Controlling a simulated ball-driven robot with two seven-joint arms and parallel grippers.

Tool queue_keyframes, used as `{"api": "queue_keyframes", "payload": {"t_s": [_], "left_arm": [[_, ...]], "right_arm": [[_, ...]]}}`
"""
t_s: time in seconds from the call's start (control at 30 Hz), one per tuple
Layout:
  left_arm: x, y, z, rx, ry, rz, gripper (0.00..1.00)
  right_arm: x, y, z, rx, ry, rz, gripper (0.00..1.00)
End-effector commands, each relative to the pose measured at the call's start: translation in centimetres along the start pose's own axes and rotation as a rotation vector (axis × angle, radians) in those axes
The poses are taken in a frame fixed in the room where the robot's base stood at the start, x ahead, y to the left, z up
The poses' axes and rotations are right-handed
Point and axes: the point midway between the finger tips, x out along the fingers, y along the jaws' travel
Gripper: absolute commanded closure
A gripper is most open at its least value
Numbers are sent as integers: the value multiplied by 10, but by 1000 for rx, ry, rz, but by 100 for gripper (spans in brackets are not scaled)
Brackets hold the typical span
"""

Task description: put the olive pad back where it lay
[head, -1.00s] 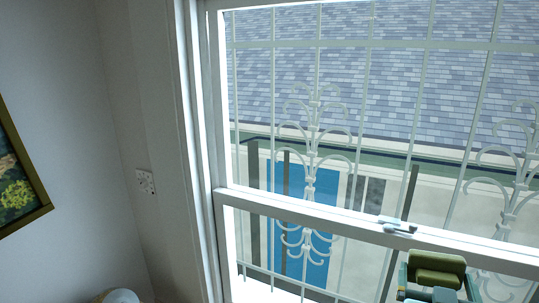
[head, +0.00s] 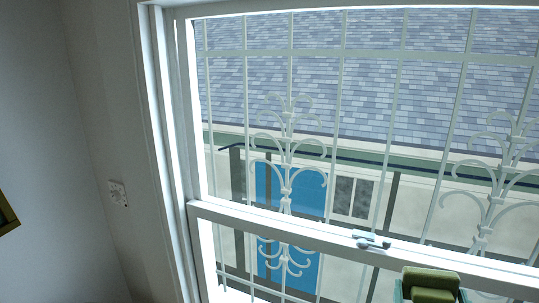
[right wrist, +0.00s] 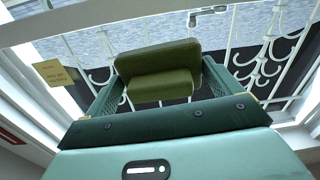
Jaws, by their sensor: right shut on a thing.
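The olive pad (head: 432,278) is a thick, rounded olive-green block at the bottom right of the head view, in front of the window. My right gripper (head: 432,292) is shut on it, with teal fingers on either side; the rest of the gripper is cut off by the lower edge. In the right wrist view the pad (right wrist: 158,58) sits between the two fingers of my right gripper (right wrist: 158,78), held up in the air. No resting surface shows under the pad. My left gripper is not in view.
A window with a white frame (head: 290,224) and a white grille (head: 287,180) lies behind the pad. A sash latch (head: 371,240) is on its middle rail.

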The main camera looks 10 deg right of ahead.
Motion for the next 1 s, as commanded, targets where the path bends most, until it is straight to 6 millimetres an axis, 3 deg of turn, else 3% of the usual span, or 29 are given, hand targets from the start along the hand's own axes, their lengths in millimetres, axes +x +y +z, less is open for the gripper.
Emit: {"api": "queue_keyframes", "payload": {"t_s": [0.03,0.17,0.4,0.7,0.83,1.0], "left_arm": [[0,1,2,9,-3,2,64],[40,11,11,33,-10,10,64],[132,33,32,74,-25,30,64],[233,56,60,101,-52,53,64],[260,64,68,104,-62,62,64],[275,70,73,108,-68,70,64]], "right_arm": [[-2,-8,-7,1,10,-36,34],[-11,-35,27,-2,14,-140,34],[-38,-80,124,-3,25,-314,34],[-68,-117,249,-1,31,-450,34],[-74,-124,288,1,34,-469,34],[-77,-125,310,3,39,-475,34]]}}
